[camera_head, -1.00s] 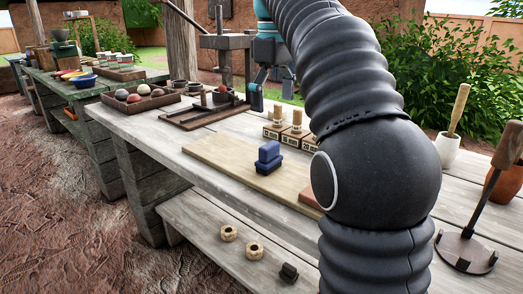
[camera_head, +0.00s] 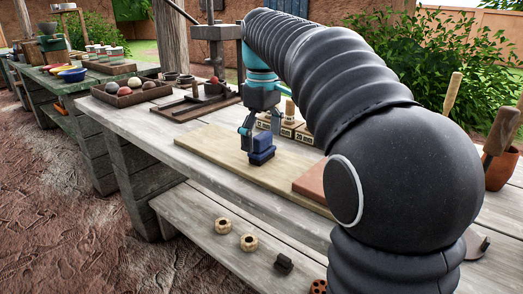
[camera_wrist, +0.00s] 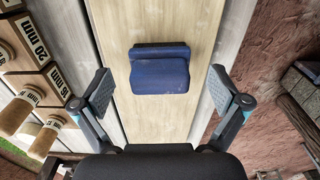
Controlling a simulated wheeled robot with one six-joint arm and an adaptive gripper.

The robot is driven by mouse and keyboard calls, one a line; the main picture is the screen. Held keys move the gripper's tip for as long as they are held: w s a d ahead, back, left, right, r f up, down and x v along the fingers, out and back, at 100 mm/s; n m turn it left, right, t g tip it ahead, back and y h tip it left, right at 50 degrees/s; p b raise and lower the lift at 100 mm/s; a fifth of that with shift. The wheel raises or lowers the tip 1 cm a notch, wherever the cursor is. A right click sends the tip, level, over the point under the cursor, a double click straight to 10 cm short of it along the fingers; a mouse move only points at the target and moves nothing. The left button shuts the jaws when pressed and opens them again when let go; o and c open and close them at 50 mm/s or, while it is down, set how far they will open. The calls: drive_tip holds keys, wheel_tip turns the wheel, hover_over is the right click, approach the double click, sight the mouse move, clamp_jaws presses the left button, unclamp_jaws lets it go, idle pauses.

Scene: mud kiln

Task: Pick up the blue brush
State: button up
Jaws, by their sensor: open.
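The blue brush (camera_head: 261,150) stands on a pale wooden board (camera_head: 205,153) on the workbench. It is a dark blue block with a raised upper part. In the wrist view the brush (camera_wrist: 160,69) lies ahead of my gripper (camera_wrist: 166,92), roughly centred between its two fingers. My gripper (camera_head: 260,131) is open and empty, with the fingers wide apart. In the head view it is above and close around the brush, partly in front of it; I cannot tell whether it touches.
Wooden blocks with number labels (camera_wrist: 31,88) stand close to the left finger in the wrist view. A brown slab (camera_head: 312,183) lies right of the brush. A tray of balls (camera_head: 137,92) stands to the left. Small round pieces (camera_head: 249,242) lie on the lower shelf.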

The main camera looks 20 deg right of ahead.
drive_tip(key=shift+f, duration=1.3)
drive_tip(key=c, duration=1.3)
drive_tip(key=shift+o, duration=0.2)
drive_tip(key=shift+r, duration=0.5)
drive_tip(key=r, duration=0.3)
drive_tip(key=shift+s+d+r+p, duration=0.25)
drive_tip(key=shift+d+r+p, duration=0.05)
drive_tip(key=shift+d+r, duration=0.1)
drive_tip(key=s+d+r, duration=0.6)
drive_tip(key=s+d, duration=0.1)
drive_tip(key=d, duration=0.1)
drive_tip(key=shift+r, duration=0.15)
drive_tip(key=shift+s, duration=0.1)
